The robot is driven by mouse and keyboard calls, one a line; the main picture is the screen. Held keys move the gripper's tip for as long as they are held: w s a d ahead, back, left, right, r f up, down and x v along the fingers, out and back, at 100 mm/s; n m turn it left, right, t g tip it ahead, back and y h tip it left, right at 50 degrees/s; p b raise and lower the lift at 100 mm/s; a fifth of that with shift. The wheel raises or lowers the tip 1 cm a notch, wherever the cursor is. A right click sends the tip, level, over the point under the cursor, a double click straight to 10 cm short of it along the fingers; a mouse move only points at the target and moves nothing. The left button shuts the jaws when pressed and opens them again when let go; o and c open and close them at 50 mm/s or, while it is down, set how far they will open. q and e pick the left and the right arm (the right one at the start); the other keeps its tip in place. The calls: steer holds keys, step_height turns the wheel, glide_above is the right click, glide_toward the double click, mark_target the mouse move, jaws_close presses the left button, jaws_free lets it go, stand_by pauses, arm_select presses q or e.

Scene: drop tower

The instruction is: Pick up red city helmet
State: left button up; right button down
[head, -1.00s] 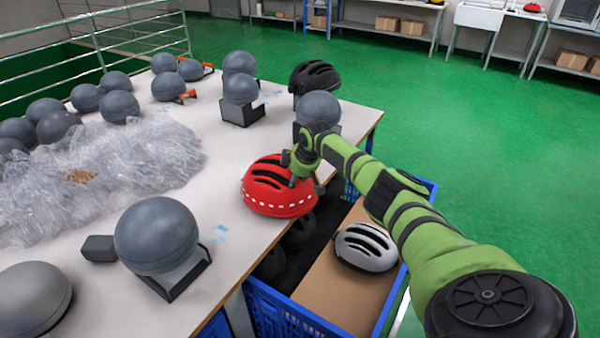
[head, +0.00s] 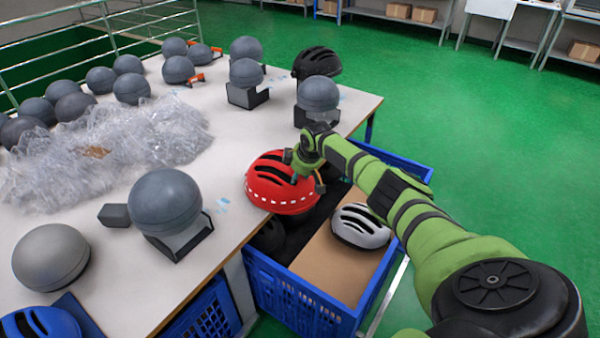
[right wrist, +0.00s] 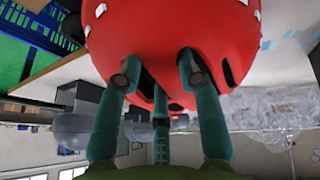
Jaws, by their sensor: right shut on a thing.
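The red city helmet (head: 268,190), with black vents and a row of white marks along its rim, is at the table's right edge, partly over the blue crate in the head view. My right gripper (head: 305,172) is shut on its right side. In the right wrist view, the helmet (right wrist: 165,30) fills the top middle, and the fingers of the gripper (right wrist: 156,75) reach its vents. I cannot tell whether the helmet touches the table. My left gripper is not in view.
The table (head: 250,130) carries grey head forms, crumpled plastic (head: 120,150) and a black helmet (head: 317,62). A blue crate (head: 300,300) beside it holds a white helmet (head: 360,226) on cardboard. A blue helmet (head: 40,322) is at the lower left.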

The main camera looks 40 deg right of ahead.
steer(key=c, duration=0.8)
jaws_free()
steer(key=shift+w, duration=0.1)
steer(key=shift+o, duration=0.2)
steer(key=v, duration=1.2)
